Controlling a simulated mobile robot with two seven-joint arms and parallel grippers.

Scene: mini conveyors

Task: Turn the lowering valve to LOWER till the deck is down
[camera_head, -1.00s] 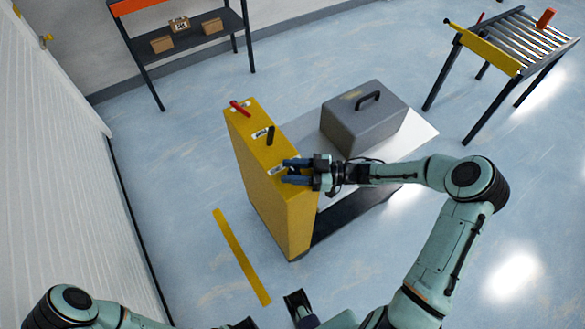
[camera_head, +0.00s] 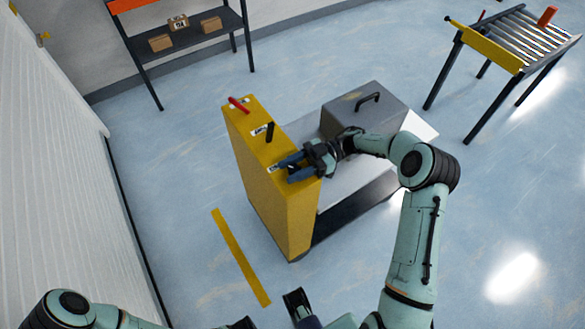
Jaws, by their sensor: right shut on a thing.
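A tall yellow housing (camera_head: 275,205) stands at the end of a low cart with a pale deck (camera_head: 345,190). On its top are a red lever (camera_head: 238,104), a black lever (camera_head: 270,132) and small white labels. My right gripper (camera_head: 287,166) is at the near end of that top, its blue fingers pointing left and slightly down. It is shut on the lowering valve's handle, which the fingers mostly hide. The label wording is too small to read. My left arm shows at the bottom left; its gripper cannot be made out clearly at the bottom edge.
A grey case (camera_head: 362,115) with a black handle rests on the deck. A roller conveyor (camera_head: 515,45) stands at the upper right, a dark shelf (camera_head: 185,42) with small boxes at the upper left. A yellow strip (camera_head: 240,257) marks the floor. Floor around the cart is clear.

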